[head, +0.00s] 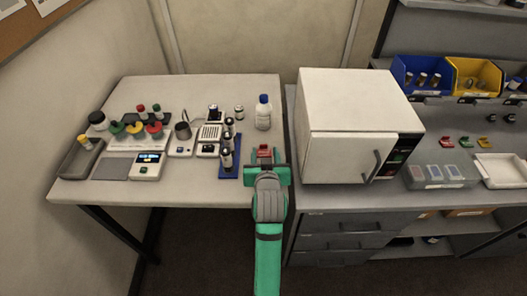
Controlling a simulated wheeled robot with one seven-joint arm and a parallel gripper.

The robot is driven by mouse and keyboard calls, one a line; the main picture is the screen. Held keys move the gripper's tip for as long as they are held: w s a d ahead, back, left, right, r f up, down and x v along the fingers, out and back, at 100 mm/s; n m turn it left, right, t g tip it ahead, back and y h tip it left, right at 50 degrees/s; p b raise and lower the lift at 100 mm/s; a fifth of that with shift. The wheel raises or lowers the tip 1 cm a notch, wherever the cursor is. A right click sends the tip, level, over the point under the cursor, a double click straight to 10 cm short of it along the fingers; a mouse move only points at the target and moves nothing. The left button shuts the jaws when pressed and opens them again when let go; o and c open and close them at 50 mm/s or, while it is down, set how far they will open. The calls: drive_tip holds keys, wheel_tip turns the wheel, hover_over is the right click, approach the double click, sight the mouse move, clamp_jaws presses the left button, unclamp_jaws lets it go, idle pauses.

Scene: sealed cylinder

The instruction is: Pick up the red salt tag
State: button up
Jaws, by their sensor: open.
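A small red piece (264,148) shows at the right end of the left table, just beyond and between the fingers of my gripper (265,158). I cannot tell if it is the salt tag, as its lower part is hidden by my gripper. My gripper is open, over the table's right front edge.
A white oven-like box (345,110) stands close right of my gripper. A blue rack (229,169) with dark vials and a white bottle (263,112) stand near it on the left table (220,88). A clear box (437,174) and white tray (502,168) sit at far right.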

sight(264, 146)
drive_tip(key=shift+x, duration=2.3)
drive_tip(key=shift+s+a, duration=0.1)
drive_tip(key=shift+a, duration=0.05)
clamp_jaws()
